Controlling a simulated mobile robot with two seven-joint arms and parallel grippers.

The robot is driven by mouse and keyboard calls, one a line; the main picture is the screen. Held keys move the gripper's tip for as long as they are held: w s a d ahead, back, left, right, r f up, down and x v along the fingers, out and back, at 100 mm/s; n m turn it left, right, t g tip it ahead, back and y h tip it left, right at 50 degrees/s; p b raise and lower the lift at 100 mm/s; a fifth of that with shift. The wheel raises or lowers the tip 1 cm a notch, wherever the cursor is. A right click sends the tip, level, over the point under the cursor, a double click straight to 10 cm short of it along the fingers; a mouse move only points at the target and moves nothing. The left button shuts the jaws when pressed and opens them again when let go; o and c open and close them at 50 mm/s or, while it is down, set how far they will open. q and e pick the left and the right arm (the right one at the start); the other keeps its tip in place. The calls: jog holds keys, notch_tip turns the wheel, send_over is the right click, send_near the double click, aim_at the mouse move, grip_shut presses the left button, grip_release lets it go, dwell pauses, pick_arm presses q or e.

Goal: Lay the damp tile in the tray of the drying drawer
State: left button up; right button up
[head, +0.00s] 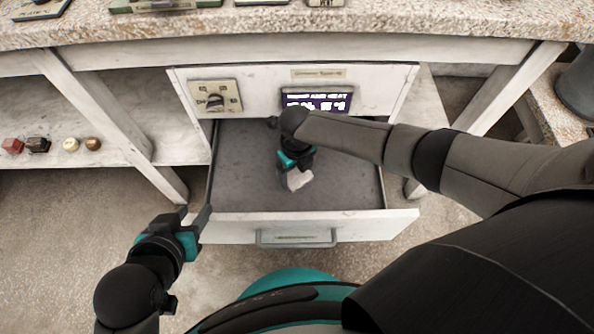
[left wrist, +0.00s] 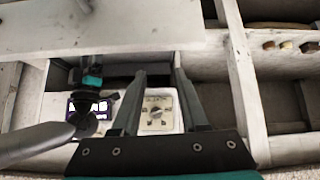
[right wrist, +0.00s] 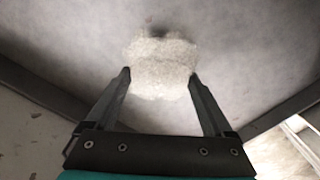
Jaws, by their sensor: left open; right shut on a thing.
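The drying drawer is pulled out, and its grey tray (head: 240,165) shows inside. My right gripper (head: 297,176) reaches into the drawer and is shut on a pale, rough-surfaced tile (head: 299,180). In the right wrist view the tile (right wrist: 162,68) sits between the fingertips, over the grey tray floor (right wrist: 60,45). I cannot tell whether the tile touches the tray. My left gripper (head: 195,213) is open and empty beside the drawer's front left corner. In the left wrist view its fingers (left wrist: 158,75) are apart with nothing between them.
The drawer front has a handle (head: 296,239). Above the drawer are a dial plate (head: 215,97) and a lit purple display (head: 316,99). Several small coloured pieces (head: 70,145) lie on the left shelf. A speckled worktop (head: 400,22) runs above. The floor left of the drawer is clear.

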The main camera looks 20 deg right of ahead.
jog(key=shift+f+b, duration=0.65)
jog(key=shift+f, duration=0.05)
jog(key=o, duration=1.2)
jog(key=shift+r, duration=0.1)
jog(key=shift+r+p, duration=1.95)
jog(key=shift+p, duration=0.05)
